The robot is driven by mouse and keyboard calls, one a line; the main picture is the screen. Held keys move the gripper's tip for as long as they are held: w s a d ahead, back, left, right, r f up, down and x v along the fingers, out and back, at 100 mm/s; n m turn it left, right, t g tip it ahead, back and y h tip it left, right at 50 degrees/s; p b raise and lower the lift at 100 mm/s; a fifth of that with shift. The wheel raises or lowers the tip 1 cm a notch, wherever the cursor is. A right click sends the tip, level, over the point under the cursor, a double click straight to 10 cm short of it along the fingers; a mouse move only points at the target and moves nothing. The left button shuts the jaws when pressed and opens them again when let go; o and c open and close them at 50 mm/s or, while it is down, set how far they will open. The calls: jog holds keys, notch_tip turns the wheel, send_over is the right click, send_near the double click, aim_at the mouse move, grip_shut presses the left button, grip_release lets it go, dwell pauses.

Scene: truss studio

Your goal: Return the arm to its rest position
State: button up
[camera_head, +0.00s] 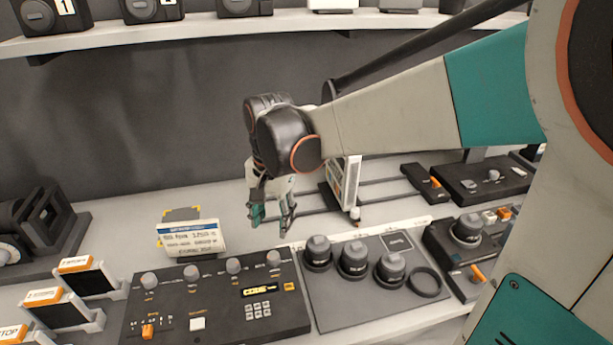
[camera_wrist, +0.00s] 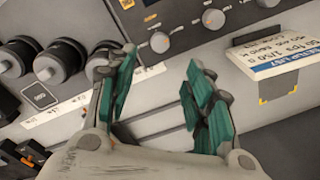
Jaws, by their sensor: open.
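My gripper (camera_head: 272,222) hangs from my arm near the middle of the head view, fingers pointing down above the back of the counter. It is open, and nothing shows between its fingers. In the wrist view my gripper (camera_wrist: 160,95) shows two teal-padded fingers spread apart, with counter, rails and part of a dark panel beyond them. My arm reaches in from the right side of the head view.
A dark control panel (camera_head: 215,305) with knobs lies in front. To its right, a grey mat (camera_head: 345,313) holds several dark cylinders. A sign (camera_head: 190,238) stands left of my gripper, and a white upright box (camera_head: 345,185) stands close right. A shelf (camera_head: 180,29) runs above.

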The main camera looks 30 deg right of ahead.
jog(key=shift+s, duration=0.15)
jog(key=s+r+n+t, duration=0.3)
jog(key=s+n+t, duration=0.3)
jog(key=s+n, duration=0.4)
jog(key=shift+s+r+t, duration=0.35)
jog(key=shift+s+t, duration=0.05)
jog(key=shift+s, duration=0.85)
jog(key=shift+a, duration=0.1)
